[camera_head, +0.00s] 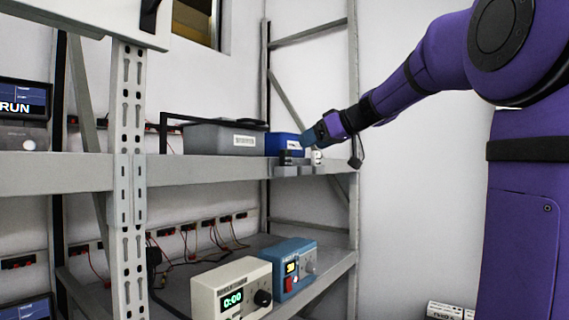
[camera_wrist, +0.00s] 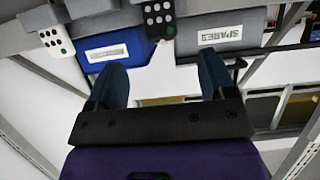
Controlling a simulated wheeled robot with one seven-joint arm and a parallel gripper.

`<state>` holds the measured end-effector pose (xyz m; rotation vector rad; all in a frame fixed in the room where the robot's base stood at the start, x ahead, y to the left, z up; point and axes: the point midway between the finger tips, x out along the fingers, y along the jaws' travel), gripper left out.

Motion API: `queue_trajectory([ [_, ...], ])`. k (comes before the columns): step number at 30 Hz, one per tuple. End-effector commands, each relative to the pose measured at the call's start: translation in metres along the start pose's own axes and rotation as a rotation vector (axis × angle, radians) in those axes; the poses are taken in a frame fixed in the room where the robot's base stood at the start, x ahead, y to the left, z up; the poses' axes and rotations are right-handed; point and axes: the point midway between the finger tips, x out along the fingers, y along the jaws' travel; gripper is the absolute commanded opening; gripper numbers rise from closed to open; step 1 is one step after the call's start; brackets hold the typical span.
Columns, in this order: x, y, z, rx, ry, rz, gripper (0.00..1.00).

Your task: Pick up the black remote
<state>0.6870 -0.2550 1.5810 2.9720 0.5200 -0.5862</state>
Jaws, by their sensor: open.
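The black remote (camera_wrist: 157,18) with pale buttons shows at the top of the wrist view, upright in front of the bins and between my fingertips' directions. In the head view the black remote (camera_head: 286,157) stands in a grey holder (camera_head: 294,171) at the shelf's front edge. A white remote (camera_head: 316,156) stands to its right; it also shows in the wrist view (camera_wrist: 50,40). My gripper (camera_head: 308,138) is at the shelf front, slightly above the remotes. In the wrist view my gripper (camera_wrist: 162,62) has its two blue fingers wide apart with nothing between them.
A blue bin (camera_head: 283,143) and a grey bin (camera_head: 222,138) stand on the shelf behind the remotes. The grey shelf (camera_head: 195,170) has a rack post (camera_head: 128,180) at left. Beige and blue instruments (camera_head: 231,289) sit on the lower shelf. Wall space right of the rack is clear.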

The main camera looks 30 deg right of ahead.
Motion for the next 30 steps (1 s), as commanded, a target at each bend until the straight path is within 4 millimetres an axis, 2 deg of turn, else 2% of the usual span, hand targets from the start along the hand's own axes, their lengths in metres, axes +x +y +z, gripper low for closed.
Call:
queue_trajectory([
  [9, 0.044, -0.002, 0.001, 0.000, -0.003, -0.003, 0.77],
  [17, 0.061, -0.001, 0.000, 0.000, -0.003, -0.002, 0.77],
  [25, 0.098, -0.001, -0.001, 0.001, -0.004, -0.004, 0.77],
  [30, 0.103, -0.001, -0.001, 0.001, -0.003, -0.001, 0.77],
])
